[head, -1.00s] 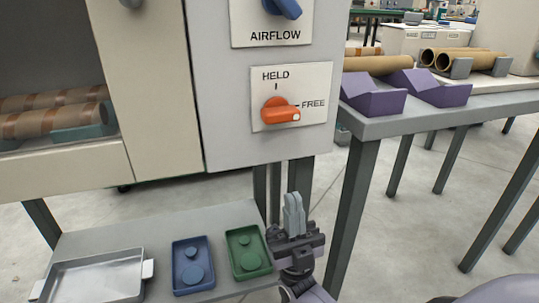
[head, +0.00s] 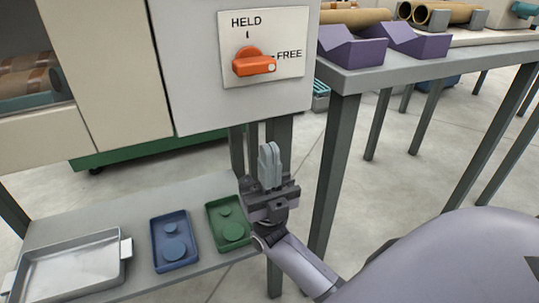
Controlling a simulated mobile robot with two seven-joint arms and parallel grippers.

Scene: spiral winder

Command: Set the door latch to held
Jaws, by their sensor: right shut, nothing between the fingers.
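The door latch is an orange knob (head: 254,63) on a white plate (head: 291,43) marked HELD at the top and FREE at the right. The knob's handle lies about level, with its white-marked end pointing right to FREE. My right gripper (head: 269,150) is below the plate and a little right of the knob, fingers pointing up. It is shut and empty, apart from the knob. My left gripper is not in view.
The plate sits on a grey machine panel (head: 190,60). A low shelf holds a metal tray (head: 70,268), a blue tray (head: 174,241) and a green tray (head: 229,222). At right, a grey table (head: 400,72) bears purple cradles (head: 352,47). Open space lies before the panel.

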